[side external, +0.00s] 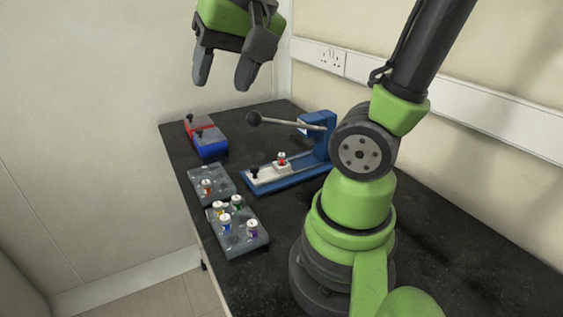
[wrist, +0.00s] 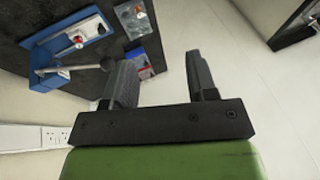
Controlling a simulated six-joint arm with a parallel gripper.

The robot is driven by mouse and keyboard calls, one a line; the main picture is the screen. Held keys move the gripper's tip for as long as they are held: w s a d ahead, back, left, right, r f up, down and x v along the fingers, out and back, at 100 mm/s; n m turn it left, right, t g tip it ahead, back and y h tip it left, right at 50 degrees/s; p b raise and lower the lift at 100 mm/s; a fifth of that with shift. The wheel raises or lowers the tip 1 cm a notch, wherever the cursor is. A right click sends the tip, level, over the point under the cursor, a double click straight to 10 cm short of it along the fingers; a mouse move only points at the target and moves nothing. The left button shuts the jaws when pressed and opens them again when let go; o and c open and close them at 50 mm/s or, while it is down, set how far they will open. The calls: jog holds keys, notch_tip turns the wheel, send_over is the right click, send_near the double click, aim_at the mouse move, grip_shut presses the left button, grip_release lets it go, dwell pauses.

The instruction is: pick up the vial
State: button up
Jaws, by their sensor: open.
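My gripper (side external: 224,76) is open and empty, high above the table's far left corner. It also shows in the wrist view (wrist: 165,68), with nothing between its fingers. A vial with a red band (side external: 282,160) stands upright in the white holder of the blue lever press (side external: 322,145); this vial also shows in the wrist view (wrist: 78,40). An orange-brown vial (side external: 207,187) stands in the far grey rack (side external: 222,182). The near grey rack (side external: 243,242) holds several vials with yellow, green, blue and purple parts. The pictures do not tell which vial is meant.
A red and blue box pair (side external: 208,142) lies at the table's far left. The press's lever with a dark ball knob (side external: 253,119) sticks out to the left above the table. The dark table (side external: 440,240) is bare on the right, beyond my arm's base.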

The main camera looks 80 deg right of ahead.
jog(key=w+d+f+m+g+h, duration=0.1)
jog(key=w+d+f+m+g, duration=0.15)
jog(key=d+m, duration=0.35)
jog(key=m+g, duration=0.7)
jog(key=m, duration=1.2)
send_over(281, 154)
jog(key=w, duration=0.4)
notch_tip(281, 154, down, 15)
jog(key=shift+y, duration=0.3)
jog(key=x, duration=0.9)
jog(key=shift+a, duration=0.3)
grip_shut()
